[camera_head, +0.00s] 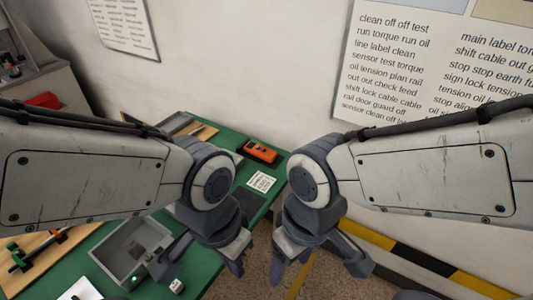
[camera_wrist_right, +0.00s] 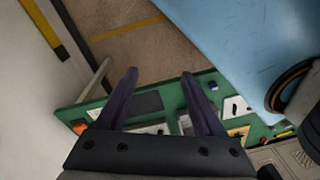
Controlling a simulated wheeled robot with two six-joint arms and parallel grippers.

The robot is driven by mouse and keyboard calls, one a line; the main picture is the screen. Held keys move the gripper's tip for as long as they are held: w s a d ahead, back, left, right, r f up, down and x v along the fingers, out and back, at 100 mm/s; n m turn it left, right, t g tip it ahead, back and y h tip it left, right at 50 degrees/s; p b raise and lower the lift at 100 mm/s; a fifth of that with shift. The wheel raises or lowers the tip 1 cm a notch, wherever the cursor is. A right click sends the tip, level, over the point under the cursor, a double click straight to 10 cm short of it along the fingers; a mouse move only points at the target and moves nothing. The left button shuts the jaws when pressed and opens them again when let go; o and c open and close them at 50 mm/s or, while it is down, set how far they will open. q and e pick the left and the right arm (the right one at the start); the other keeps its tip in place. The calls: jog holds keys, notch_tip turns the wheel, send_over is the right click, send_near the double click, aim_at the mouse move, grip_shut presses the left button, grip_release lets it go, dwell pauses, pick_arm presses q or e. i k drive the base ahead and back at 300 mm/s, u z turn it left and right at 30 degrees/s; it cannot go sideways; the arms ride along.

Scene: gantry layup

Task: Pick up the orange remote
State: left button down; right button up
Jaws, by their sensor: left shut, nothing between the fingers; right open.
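The orange remote (camera_head: 258,151) lies on the green table top (camera_head: 222,137) near its back edge by the wall, between my two arms in the head view. An orange patch (camera_wrist_right: 80,128) at the table's left end in the right wrist view may be the same remote. My left gripper (camera_head: 237,266) is shut and empty, low in the head view, in front of the remote. My right gripper (camera_head: 291,268) is open and empty, to the right of the table's edge. Its spread fingers also show in the right wrist view (camera_wrist_right: 157,85). Neither gripper touches the remote.
A white printed card (camera_head: 261,182) lies just in front of the remote. A grey metal box (camera_head: 105,257) and a wooden board (camera_head: 22,250) with tools are at the left. The wall stands close behind the table. Floor shows right of the table.

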aim_at(270, 155)
jog(key=z, duration=0.9)
jog(key=k, duration=1.15)
jog(key=z, duration=1.1)
jog(key=i, duration=0.5)
jog(key=u, duration=0.5)
jog(key=i, duration=1.5)
jog(key=u, duration=1.75)
jog(key=i, duration=0.95)
jog(key=u, duration=0.95)
